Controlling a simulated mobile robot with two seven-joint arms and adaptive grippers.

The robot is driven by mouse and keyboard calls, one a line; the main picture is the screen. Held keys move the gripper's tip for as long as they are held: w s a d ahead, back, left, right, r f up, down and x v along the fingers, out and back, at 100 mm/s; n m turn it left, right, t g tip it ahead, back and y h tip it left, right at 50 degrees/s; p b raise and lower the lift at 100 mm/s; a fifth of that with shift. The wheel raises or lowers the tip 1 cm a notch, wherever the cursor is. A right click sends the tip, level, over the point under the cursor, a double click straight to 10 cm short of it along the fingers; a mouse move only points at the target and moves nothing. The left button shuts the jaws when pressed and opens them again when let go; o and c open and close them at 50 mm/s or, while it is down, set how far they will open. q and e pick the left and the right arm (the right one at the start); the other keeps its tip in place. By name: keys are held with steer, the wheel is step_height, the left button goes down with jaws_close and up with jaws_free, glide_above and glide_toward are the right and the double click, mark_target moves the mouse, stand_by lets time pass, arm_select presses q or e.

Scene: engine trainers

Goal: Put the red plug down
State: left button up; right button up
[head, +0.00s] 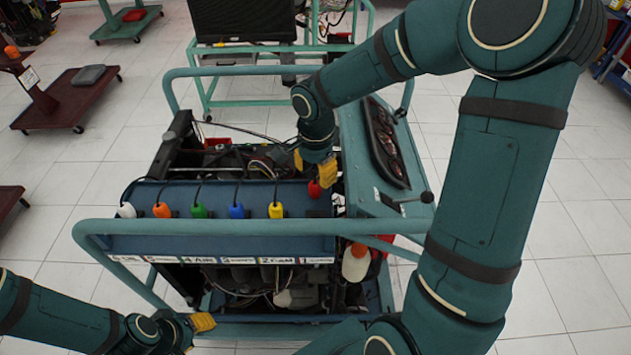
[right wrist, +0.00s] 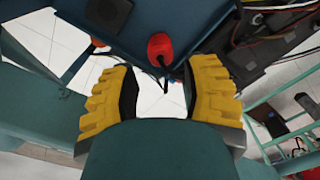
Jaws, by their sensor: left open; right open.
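The red plug (head: 314,189) is at the right end of the blue panel (head: 220,243), slightly farther back than the row of other plugs. In the right wrist view the red plug (right wrist: 160,46) shows against the blue surface, with its dark cable running toward the gripper. My right gripper (head: 314,170) is open just above and behind it. In the right wrist view the yellow fingers (right wrist: 160,85) are spread apart, with the plug beyond their tips and nothing between them. My left gripper (head: 203,322) is low at the left, open, partly hidden.
White (head: 126,210), orange (head: 162,210), green (head: 199,211), blue (head: 236,211) and yellow (head: 276,211) plugs stand in a row on the panel. A teal rail (head: 200,227) runs in front. A gauge panel (head: 388,145) and a bottle (head: 355,264) are at the right.

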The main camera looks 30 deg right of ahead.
mark_target(315, 183)
step_height(315, 183, up, 6)
steer(key=shift+p, duration=0.35)
stand_by(0.4)
